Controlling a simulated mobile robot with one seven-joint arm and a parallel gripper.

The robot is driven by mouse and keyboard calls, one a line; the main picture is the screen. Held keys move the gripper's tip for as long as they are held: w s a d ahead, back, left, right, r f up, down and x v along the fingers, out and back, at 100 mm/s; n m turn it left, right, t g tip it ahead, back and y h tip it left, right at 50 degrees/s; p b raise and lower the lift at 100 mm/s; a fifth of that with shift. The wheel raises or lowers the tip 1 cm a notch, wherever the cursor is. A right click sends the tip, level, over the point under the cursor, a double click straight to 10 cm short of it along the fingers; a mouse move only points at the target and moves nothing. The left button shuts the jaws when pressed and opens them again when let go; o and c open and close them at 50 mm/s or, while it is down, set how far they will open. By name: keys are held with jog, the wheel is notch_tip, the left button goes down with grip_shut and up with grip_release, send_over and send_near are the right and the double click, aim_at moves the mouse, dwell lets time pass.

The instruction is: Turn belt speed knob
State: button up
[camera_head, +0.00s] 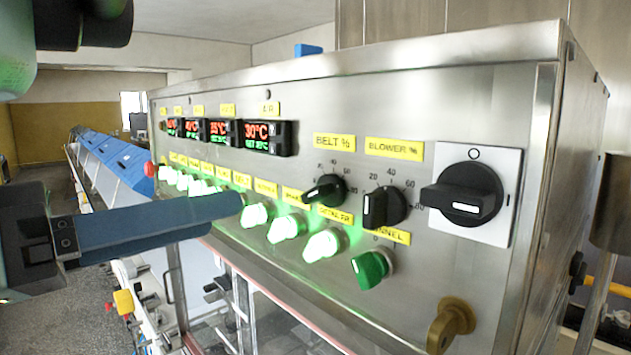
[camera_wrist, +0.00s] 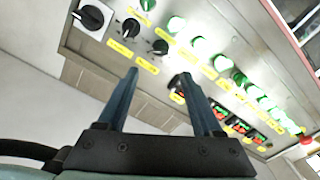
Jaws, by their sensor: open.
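The belt speed knob (camera_head: 325,189) is a small black knob under the yellow "BELT %" label (camera_head: 333,142) on a steel control panel. Its pointer is tilted, running from lower left to upper right. In the wrist view the knob (camera_wrist: 160,47) lies just beyond and between the fingertips. My gripper (camera_head: 226,208) is left of the knob in the head view, in front of the lit buttons and apart from the knob. In the wrist view its two blue fingers (camera_wrist: 158,77) are spread with nothing between them.
The black blower knob (camera_head: 384,207) sits close to the right of the belt knob. Further right is a large black rotary switch (camera_head: 463,194). Below are a green knob (camera_head: 371,269) and lit green buttons (camera_head: 322,244). Temperature displays (camera_head: 262,137) are at upper left.

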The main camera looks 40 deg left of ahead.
aim_at(308, 194)
jog(key=w, duration=0.7)
jog(key=w+d, duration=0.1)
jog(key=w, duration=0.3)
jog(key=shift+w, duration=0.3)
jog(key=shift+a, duration=0.1)
grip_shut()
